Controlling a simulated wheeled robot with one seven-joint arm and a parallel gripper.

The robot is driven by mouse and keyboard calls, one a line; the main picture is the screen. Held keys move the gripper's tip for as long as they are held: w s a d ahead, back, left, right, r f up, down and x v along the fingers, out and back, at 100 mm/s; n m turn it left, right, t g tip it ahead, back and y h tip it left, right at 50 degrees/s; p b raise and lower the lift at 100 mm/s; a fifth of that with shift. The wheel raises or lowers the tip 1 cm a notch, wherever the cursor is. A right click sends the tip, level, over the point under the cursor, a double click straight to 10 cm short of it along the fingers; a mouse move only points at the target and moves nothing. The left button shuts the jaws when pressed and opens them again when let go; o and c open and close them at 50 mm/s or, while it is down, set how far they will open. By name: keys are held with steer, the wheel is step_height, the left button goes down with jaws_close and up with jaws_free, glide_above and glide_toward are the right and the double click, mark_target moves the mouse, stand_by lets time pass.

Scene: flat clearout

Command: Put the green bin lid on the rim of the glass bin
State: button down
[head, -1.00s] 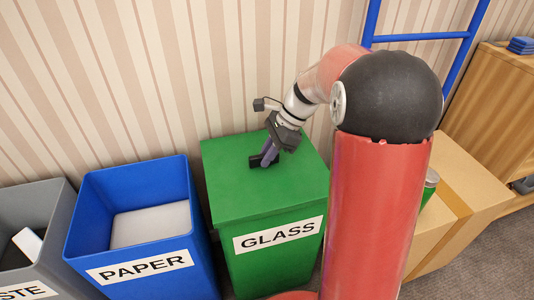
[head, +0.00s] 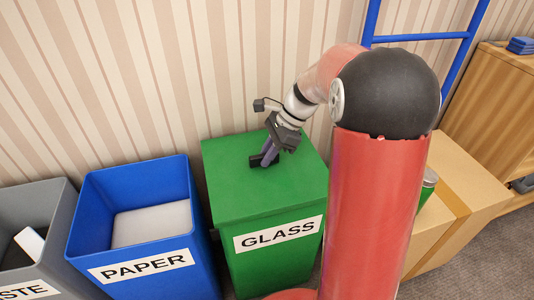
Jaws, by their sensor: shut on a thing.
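The green bin lid (head: 240,195) lies flat over the top of the green glass bin (head: 268,268), which carries a white GLASS label. From this height the lid looks level and lined up with the rim; I cannot see any gap between them. My gripper (head: 263,160) points down at the middle of the lid and is shut on the dark handle (head: 255,161) there. The inside of the glass bin is hidden by the lid. My arm covers the right edge of the bin.
The blue paper bin (head: 140,260) stands open to the left with a pale flat thing inside. A grey waste bin (head: 45,262) is farther left. A cardboard box (head: 465,190), a blue ladder (head: 425,37) and a wooden cabinet (head: 495,105) are to the right. The striped wall is close behind.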

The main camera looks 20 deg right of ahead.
steer(key=shift+f+b, duration=0.5)
steer(key=shift+f, duration=0.65)
stand_by(0.4)
steer(key=shift+p, duration=0.6)
stand_by(1.4)
steer(key=c, duration=1.3)
jaws_free()
steer(key=v, duration=0.7)
steer(key=shift+d+r+p, duration=0.2)
steer(key=shift+r+p, duration=0.15)
